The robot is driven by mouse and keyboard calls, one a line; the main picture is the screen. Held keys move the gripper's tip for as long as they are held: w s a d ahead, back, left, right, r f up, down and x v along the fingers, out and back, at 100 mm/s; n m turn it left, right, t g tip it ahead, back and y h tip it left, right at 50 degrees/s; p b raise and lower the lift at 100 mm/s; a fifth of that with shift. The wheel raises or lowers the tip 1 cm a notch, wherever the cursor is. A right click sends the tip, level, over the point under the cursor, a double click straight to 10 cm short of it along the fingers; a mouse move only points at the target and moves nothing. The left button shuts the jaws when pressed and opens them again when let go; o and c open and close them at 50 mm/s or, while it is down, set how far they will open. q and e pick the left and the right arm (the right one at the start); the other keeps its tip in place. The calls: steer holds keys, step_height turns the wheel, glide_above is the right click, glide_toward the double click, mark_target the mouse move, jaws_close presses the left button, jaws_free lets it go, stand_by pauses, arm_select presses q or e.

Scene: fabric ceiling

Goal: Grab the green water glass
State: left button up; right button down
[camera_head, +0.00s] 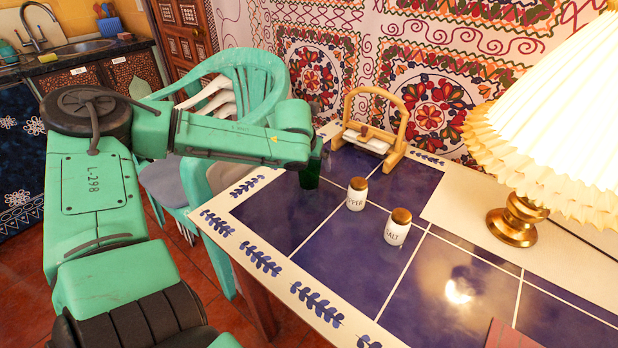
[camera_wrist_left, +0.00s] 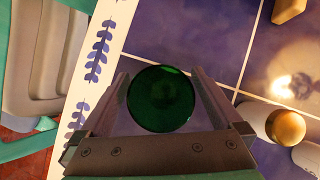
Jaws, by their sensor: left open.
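The green water glass (camera_head: 309,177) stands on the blue-tiled table near its left edge, partly hidden by my left arm in the head view. In the left wrist view the dark green glass (camera_wrist_left: 160,99) is seen from above as a round shape between the two fingers. My left gripper (camera_wrist_left: 159,78) is open, with one finger on each side of the glass. I cannot tell whether either finger touches it. In the head view the left gripper is mostly hidden behind the end of its arm. My right gripper is not in view.
Pepper (camera_head: 357,194) and salt (camera_head: 398,227) shakers stand right of the glass. A wooden napkin holder (camera_head: 401,142) is behind it, and a lamp (camera_head: 514,222) stands at the right. Green plastic chairs (camera_head: 250,75) stand left of the table (camera_head: 285,279).

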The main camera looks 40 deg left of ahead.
arm_select(q)
steer(key=shift+w+f, duration=0.2)
steer(key=shift+f, duration=0.15)
steer(key=shift+r, duration=0.15)
steer(key=shift+c, duration=0.3)
steer(key=c, duration=1.3)
